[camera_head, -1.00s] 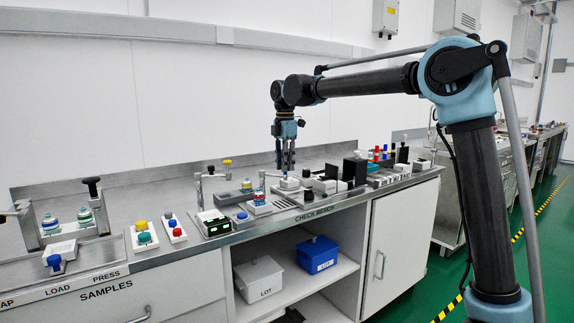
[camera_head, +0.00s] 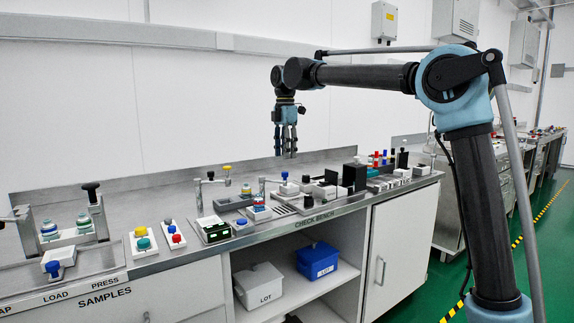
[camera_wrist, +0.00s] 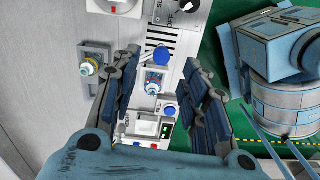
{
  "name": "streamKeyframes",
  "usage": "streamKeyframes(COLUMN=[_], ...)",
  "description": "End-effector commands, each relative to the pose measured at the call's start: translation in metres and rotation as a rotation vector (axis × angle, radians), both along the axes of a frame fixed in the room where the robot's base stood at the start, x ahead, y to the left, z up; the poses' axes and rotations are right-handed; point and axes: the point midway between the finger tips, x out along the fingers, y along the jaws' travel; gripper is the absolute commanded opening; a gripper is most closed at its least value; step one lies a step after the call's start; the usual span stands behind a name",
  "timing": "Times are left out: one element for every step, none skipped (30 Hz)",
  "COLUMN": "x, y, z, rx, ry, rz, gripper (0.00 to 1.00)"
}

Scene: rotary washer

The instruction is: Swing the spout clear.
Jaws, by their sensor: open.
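Two thin bent metal pipes stand on the check bench in the head view, a left one (camera_head: 199,194) and a right one (camera_head: 262,188). Each has a short level arm near its top; I cannot tell for sure which is the spout. My gripper (camera_head: 286,154) hangs fingers down above the back of the bench, apart from everything. In the wrist view my gripper (camera_wrist: 163,85) is open and empty.
A box with a green display (camera_head: 215,232) sits at the front edge. Black upright blocks (camera_head: 354,177) crowd the right. Bare bench top (camera_head: 150,203) lies at the back left.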

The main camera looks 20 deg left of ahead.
Motion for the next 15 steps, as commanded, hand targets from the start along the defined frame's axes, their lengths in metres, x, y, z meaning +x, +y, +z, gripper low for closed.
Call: streamKeyframes(x=[0.001,0.001,0.001,0.001,0.001,0.001,0.001,0.002,0.002,0.002,0.002,0.002,0.002,0.002,0.002], y=[0.0,0.0,0.0,0.0,0.0,0.0,0.0,0.0,0.0,0.0,0.0,0.0,0.0,0.0,0.0], z=[0.009,0.014,0.021,0.025,0.029,0.034,0.037,0.04,0.043,0.046,0.047,0.049,0.05,0.051,0.052], rx=[0.0,0.0,0.0,0.0,0.0,0.0,0.0,0.001,0.001,0.001,0.001,0.001,0.001,0.001,0.001], ry=[0.0,0.0,0.0,0.0,0.0,0.0,0.0,-0.001,-0.001,-0.001,-0.001,-0.001,-0.001,-0.001,-0.001], rz=[0.0,0.0,0.0,0.0,0.0,0.0,0.0,0.0,0.0,0.0,0.0,0.0,0.0,0.0,0.0], gripper=[0.41,0.41,0.41,0.41,0.41,0.41,0.41,0.41,0.41,0.41,0.41,0.41,0.41,0.41,0.41])
